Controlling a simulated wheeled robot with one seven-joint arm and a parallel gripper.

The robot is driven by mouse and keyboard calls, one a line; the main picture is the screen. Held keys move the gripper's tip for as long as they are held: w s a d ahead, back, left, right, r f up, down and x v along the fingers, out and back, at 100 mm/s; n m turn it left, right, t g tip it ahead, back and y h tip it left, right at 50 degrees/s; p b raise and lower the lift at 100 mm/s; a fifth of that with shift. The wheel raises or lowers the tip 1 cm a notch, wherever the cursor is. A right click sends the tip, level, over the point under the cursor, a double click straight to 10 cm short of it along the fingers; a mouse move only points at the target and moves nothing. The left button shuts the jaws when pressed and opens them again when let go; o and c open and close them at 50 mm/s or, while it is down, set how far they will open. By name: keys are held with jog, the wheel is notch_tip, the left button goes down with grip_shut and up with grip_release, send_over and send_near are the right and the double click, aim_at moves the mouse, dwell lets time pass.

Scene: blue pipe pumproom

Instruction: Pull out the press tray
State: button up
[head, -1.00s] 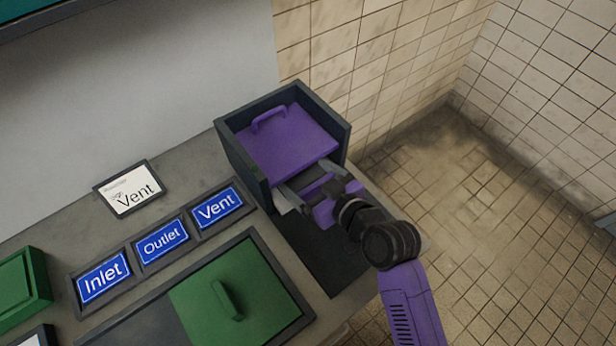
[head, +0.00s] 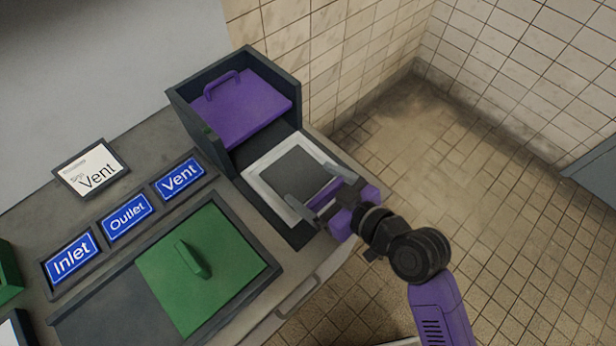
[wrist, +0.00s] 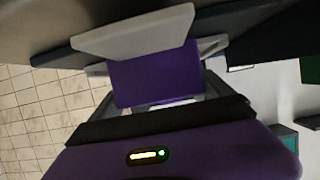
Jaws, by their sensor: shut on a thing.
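The press is a dark box with a purple lidded plate (head: 240,108) and a purple handle on top, at the back of the bench in the head view. Its tray (head: 262,172), with a light grey rim and a dark flat middle, lies out in front of the box on the dark base. My gripper (head: 322,204) is at the tray's front end, shut on the purple tray handle (head: 350,212). In the wrist view a purple block (wrist: 155,75) shows between the grey fingers. The fingers partly hide the tray's front edge.
A green sliding cover (head: 205,270) with a handle lies left of the tray. Blue Inlet (head: 72,258), Outlet (head: 127,216) and Vent (head: 180,178) plates and a white Vent card (head: 92,172) sit farther left.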

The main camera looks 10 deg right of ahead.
dwell(0.3)
jog(key=o, duration=1.8)
jog(key=shift+s, duration=0.1)
jog(key=b+v, duration=0.1)
jog(key=v, duration=0.6)
jog(key=shift+s+d+r, duration=0.1)
jog(key=shift+s+d, duration=0.1)
jog(key=s+d+f+m+t+h, duration=0.1)
jog(key=s+d+f+m+h, duration=0.25)
jog(key=s+d, duration=0.25)
jog(key=s+d+r+m+t+h, duration=0.1)
jog(key=s+r+h, duration=0.1)
jog(key=s, duration=0.6)
jog(key=s+d+r+m+t+h, duration=0.1)
jog(key=s+r, duration=0.3)
jog(key=s, duration=0.4)
jog(key=shift+d+r+m+t+h, duration=0.3)
jog(key=shift+d+m+h, duration=0.2)
jog(key=shift+m, duration=0.15)
